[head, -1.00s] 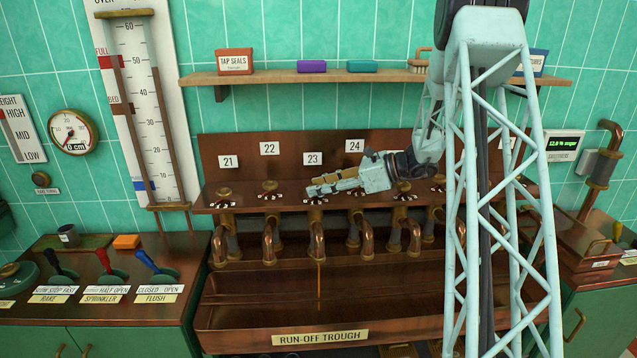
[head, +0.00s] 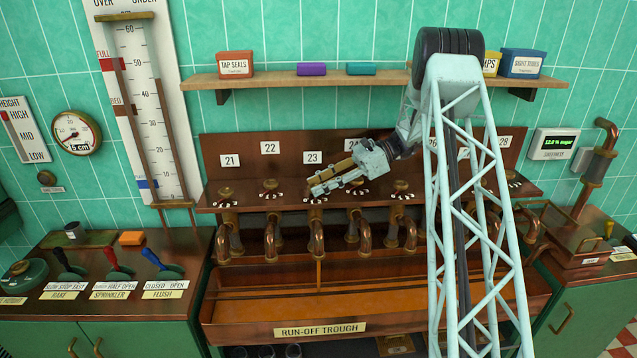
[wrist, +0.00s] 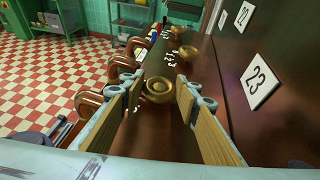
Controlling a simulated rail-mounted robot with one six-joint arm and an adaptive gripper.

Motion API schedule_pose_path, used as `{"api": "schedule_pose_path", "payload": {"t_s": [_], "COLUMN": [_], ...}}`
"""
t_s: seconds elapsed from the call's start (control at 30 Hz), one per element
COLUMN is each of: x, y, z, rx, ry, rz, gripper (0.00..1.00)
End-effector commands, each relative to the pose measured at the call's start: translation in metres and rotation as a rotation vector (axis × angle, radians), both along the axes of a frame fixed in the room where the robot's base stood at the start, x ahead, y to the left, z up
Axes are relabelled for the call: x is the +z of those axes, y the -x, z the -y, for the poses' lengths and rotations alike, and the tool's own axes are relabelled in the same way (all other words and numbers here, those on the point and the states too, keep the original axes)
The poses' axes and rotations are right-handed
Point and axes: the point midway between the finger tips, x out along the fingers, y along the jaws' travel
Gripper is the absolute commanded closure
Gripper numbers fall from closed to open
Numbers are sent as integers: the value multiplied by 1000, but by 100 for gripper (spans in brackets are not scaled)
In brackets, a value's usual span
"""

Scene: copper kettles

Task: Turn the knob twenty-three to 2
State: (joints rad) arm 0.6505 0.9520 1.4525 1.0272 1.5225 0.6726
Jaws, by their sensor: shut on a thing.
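The label 23 (head: 313,157) is on the copper back panel, and it also shows in the wrist view (wrist: 258,82). Below it my gripper (head: 313,186) reaches in from the right. In the wrist view the round brass knob twenty-three (wrist: 158,88) lies between my two wood-toned finger pads, and my gripper (wrist: 160,95) is shut on it. In the head view the fingers hide most of this knob. White dial marks (head: 316,199) show below it, but its pointer setting cannot be read. A thin amber stream (head: 319,273) runs from the copper spout below into the run-off trough (head: 240,328).
Neighbouring brass knobs (head: 270,185) stand close on both sides along the same ledge. Curved copper spouts (head: 271,243) stick out below. A shelf (head: 290,80) with boxes runs above. Coloured levers (head: 159,262) stand at left. A round gauge (head: 76,132) reads 5 cm.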

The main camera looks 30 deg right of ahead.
Motion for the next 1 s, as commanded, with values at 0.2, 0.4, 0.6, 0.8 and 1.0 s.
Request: {"api": "schedule_pose_path", "payload": {"t_s": [0.2,0.4,0.6,0.8,1.0], "x": [0,0,0,0,0], "y": [0,0,0,0,-1], "z": [0,0,0,0,0], "rx": [35,40,40,39,39], "ry": [0,0,-1,0,0], "rz": [1,0,0,0,0], "gripper": [81,81,81,56,56]}}
